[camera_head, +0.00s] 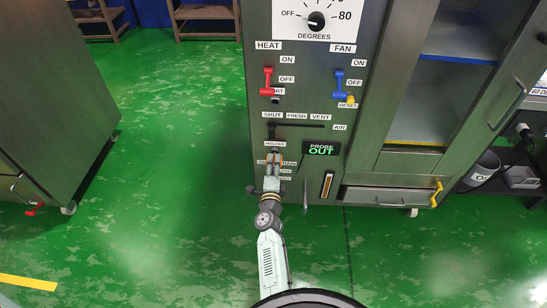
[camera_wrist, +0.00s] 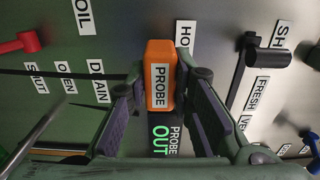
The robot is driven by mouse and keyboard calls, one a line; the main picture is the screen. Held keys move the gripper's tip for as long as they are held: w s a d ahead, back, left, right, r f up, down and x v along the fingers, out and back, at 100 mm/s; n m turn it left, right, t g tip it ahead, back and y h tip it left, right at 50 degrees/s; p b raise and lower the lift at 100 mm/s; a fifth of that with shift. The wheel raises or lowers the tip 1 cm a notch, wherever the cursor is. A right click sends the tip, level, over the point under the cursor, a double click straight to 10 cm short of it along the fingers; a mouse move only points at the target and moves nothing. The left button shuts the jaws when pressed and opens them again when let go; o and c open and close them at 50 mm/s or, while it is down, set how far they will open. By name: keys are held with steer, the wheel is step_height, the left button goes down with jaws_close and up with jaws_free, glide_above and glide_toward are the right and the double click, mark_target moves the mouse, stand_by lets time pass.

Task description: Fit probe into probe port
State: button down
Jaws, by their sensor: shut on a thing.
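The probe (camera_wrist: 159,75) is an orange block labelled PROBE, seen in the wrist view between the two fingers of my gripper (camera_wrist: 163,92). The gripper is shut on it, close in front of the panel. In the head view my gripper (camera_head: 272,164) is at the panel's lower left, just below the HOLDER label (camera_head: 276,145). The probe's far end is hidden. The probe port (camera_head: 276,99) appears as a small dark spot under a partly covered label ending in RT, above my gripper. I cannot make out the port in the wrist view. A display (camera_head: 321,149) reads PROBE OUT.
A red HEAT lever (camera_head: 267,82) hangs just above the port, partly over its label. A blue FAN lever (camera_head: 339,83) is to its right. Green floor to the left is open.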

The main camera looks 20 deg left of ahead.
steer(key=shift+v, duration=1.15)
steer(key=shift+s+d, duration=0.1)
steer(key=shift+s, duration=0.1)
steer(key=shift+p+v, duration=0.35)
steer(key=shift+v, duration=1.6)
